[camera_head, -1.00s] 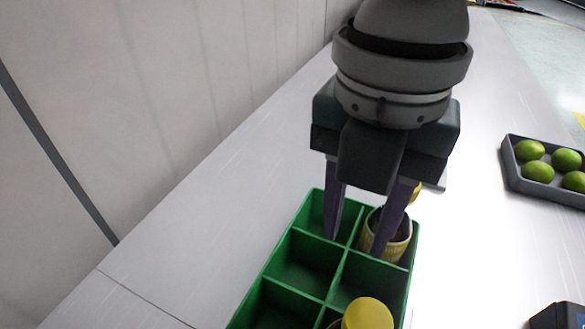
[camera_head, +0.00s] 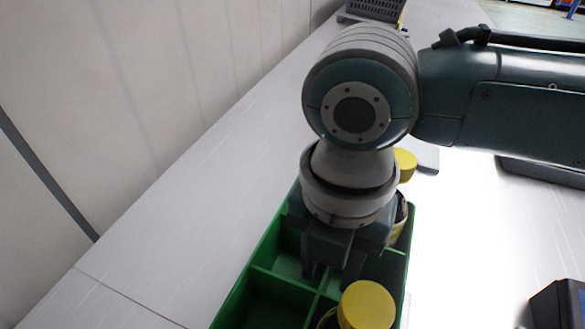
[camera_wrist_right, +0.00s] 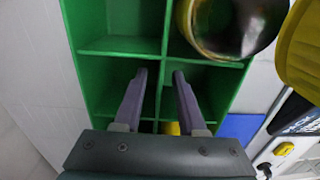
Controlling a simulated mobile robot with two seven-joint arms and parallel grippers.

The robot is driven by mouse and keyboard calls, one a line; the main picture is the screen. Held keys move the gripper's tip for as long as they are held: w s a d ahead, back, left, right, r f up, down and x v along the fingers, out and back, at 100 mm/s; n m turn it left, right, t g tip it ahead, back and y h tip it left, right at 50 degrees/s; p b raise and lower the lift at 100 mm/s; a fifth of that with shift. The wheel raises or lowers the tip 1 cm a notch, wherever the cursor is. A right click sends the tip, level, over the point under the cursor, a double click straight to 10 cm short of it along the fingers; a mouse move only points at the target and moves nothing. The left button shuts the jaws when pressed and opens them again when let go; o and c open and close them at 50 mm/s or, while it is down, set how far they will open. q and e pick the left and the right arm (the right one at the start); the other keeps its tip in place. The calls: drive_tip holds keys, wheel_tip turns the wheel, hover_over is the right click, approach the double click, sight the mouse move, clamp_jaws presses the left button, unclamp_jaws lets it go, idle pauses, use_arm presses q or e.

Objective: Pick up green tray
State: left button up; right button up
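The green tray (camera_head: 270,285) lies on the pale table and is divided into compartments. Part of it also shows in the right wrist view (camera_wrist_right: 110,45). My right gripper (camera_head: 328,275) points down into the tray, and my arm hides part of it. In the right wrist view its two fingers (camera_wrist_right: 161,74) are apart, one on each side of the tray's middle divider, with gaps between them and it. My left gripper is not in view.
A yellow-lidded jar (camera_head: 366,304) is at the tray's near end. An open yellow container (camera_head: 399,217) is at the far right compartment, with a yellow lid (camera_head: 404,164) beyond it. A dark box (camera_head: 558,304) stands at lower right. Table left of the tray is clear.

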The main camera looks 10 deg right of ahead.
drive_tip(key=shift+c, duration=0.3)
clamp_jaws()
drive_tip(key=shift+r, duration=0.1)
idle(1.0)
